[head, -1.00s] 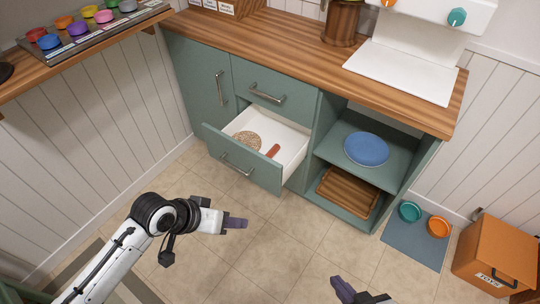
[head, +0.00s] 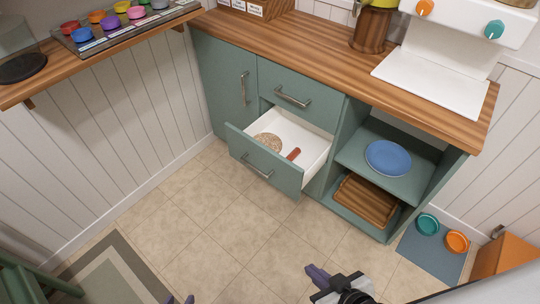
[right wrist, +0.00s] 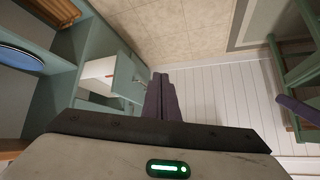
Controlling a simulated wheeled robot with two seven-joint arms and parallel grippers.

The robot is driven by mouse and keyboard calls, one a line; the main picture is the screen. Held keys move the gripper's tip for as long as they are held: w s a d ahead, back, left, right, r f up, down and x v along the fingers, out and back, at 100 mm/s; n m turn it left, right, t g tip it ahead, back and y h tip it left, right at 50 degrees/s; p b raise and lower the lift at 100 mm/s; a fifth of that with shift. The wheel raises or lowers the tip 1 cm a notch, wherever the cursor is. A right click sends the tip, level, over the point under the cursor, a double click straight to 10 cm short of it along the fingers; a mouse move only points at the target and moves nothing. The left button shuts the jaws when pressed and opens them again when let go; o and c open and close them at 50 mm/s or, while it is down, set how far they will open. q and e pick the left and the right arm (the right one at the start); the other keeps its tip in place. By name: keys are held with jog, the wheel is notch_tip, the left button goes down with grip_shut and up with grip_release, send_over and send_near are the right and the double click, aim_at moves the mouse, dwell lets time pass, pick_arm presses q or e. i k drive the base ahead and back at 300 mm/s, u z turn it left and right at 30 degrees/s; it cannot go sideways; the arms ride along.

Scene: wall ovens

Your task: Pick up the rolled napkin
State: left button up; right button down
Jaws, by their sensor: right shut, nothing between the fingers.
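The rolled napkin, a small reddish-brown roll (head: 294,154), lies in the open lower drawer (head: 318,150) of the green cabinet, beside a round beige woven item. My right gripper (head: 312,271) is shut and empty. It is over the floor in front of the cabinet, well apart from the drawer. In the right wrist view its dark fingers (right wrist: 161,97) are together, with the white drawer (right wrist: 98,72) beyond them to the left.
The drawer's green front (head: 262,162) stands out over the floor. An open shelf to its right holds a blue plate (head: 388,158) and a wooden tray (head: 366,200). A mat with two bowls (head: 428,224) lies at right. The tiled floor before the drawer is clear.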

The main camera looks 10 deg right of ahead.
aim_at(295, 152)
jog(key=i, duration=1.55)
jog(key=z, duration=1.7)
